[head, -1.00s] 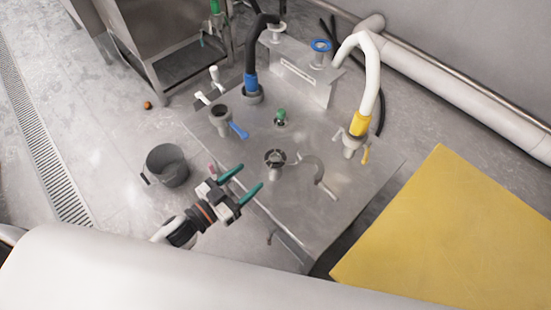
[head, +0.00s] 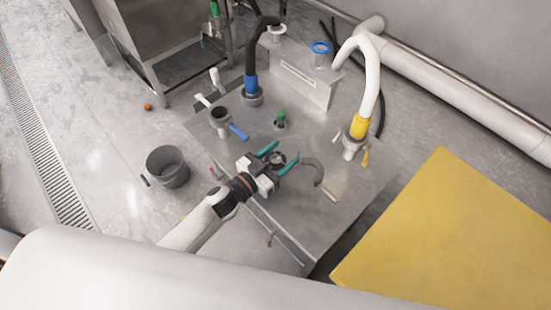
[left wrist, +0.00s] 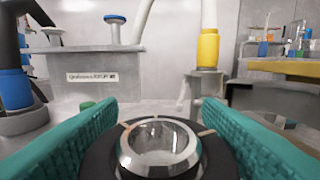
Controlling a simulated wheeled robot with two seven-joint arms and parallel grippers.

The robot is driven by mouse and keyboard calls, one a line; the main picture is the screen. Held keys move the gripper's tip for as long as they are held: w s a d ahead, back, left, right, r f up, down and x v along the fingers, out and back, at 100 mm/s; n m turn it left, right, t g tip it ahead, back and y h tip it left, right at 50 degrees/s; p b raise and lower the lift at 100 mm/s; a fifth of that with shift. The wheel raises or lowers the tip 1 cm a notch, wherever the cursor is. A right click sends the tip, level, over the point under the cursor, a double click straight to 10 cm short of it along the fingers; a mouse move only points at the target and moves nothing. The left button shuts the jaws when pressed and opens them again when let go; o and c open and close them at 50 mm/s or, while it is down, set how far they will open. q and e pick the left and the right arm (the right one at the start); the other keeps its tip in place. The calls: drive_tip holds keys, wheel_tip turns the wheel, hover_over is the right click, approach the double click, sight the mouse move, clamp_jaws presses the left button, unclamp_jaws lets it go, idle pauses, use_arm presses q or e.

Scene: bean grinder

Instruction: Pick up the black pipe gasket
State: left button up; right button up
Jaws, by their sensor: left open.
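The black pipe gasket (left wrist: 219,155) is a dark ring around a shiny metal pipe end, low in the middle of the left wrist view. In the head view the gasket (head: 276,159) sits on the steel table top (head: 300,210), partly hidden by my left gripper (head: 287,150). The gripper's two teal fingers are open, one on each side of the gasket. In the left wrist view the fingers (left wrist: 160,118) flank the ring. I cannot tell whether they touch it. My right gripper is not in view.
A curved grey clamp-like piece (head: 312,168) lies right of the fingers. A grey bucket (head: 168,167) is on the floor at left.

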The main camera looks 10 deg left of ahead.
use_arm(q)
drive_tip(key=c, duration=0.7)
drive_tip(key=shift+r, duration=0.1)
